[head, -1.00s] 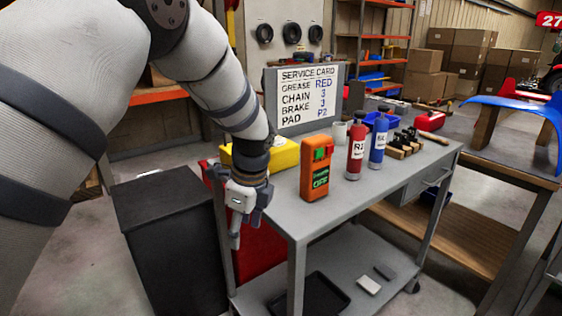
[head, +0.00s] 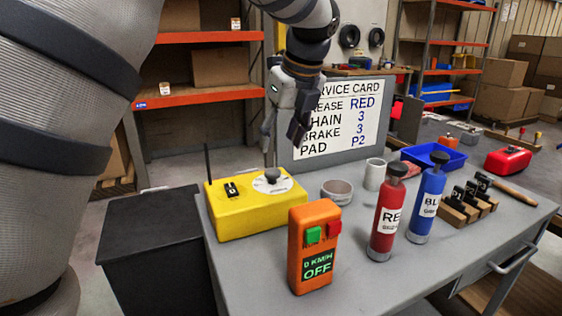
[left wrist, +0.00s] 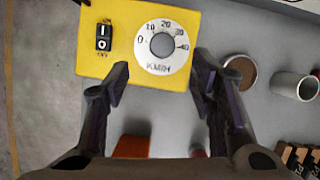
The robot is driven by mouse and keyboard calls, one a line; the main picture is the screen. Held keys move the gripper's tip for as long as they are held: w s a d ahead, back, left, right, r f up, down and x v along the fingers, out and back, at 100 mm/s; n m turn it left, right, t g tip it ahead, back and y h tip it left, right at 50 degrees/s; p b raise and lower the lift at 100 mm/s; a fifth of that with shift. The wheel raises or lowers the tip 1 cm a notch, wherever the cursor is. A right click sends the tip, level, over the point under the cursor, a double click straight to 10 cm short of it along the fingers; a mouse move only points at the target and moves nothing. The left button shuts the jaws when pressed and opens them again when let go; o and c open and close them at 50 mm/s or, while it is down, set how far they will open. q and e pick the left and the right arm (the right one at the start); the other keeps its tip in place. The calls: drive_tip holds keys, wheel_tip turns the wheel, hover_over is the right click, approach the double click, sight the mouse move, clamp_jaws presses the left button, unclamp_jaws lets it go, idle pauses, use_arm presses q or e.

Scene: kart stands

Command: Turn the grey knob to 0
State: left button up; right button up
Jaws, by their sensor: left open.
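The grey knob (head: 272,175) stands in the middle of a white dial (head: 259,187) on a yellow box (head: 238,222). In the left wrist view the knob (left wrist: 163,44) is a round grey disc, and the dial around it reads 0 to 40 KM/H. I cannot make out a pointer on the knob. My left gripper (head: 283,138) is open, pointing down above and behind the knob, with nothing between its fingers. In the left wrist view the fingertips (left wrist: 162,78) lie on either side, just below the knob. My right gripper is not in view.
An orange remote (head: 314,245) reads "0 KM/H OFF". The yellow box has a black switch (head: 231,189) and an antenna. A service card (head: 340,120) stands behind.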

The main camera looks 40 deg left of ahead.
sight(273, 171)
use_arm(q)
drive_tip(key=x, duration=0.8)
drive_tip(key=shift+w+f, duration=0.2)
drive_tip(key=shift+f, duration=0.1)
drive_tip(key=c, duration=1.1)
